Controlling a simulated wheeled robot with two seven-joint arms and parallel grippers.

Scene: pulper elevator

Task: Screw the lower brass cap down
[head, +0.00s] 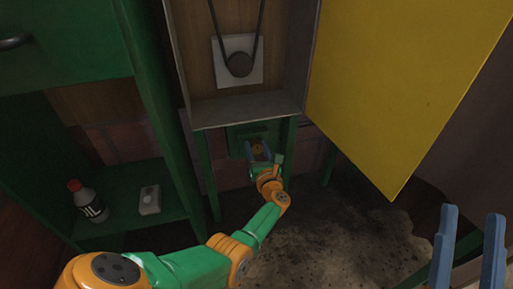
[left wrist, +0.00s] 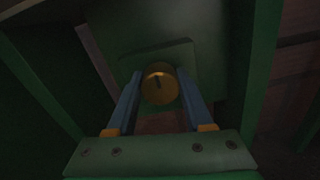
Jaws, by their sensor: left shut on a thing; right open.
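The lower brass cap (left wrist: 159,85) is a round golden disc with a dark slot across its face, on a green plate (left wrist: 148,57). In the head view the cap (head: 257,149) shows small, beneath the grey-framed box. My left gripper (left wrist: 160,82) has its two blue fingers on either side of the cap and is shut on it. In the head view my left gripper (head: 259,152) reaches under the box to the cap. My right gripper (head: 468,225) is at the lower right, with its blue fingers apart and nothing between them. The cap's thread is hidden.
A grey-framed box (head: 247,108) with a belt and dark pulley (head: 239,64) is above my left gripper. A yellow panel (head: 395,85) stands open at its right. Green legs flank the cap. A bottle (head: 88,202) and a small pale box (head: 149,200) stand on the green shelf at left.

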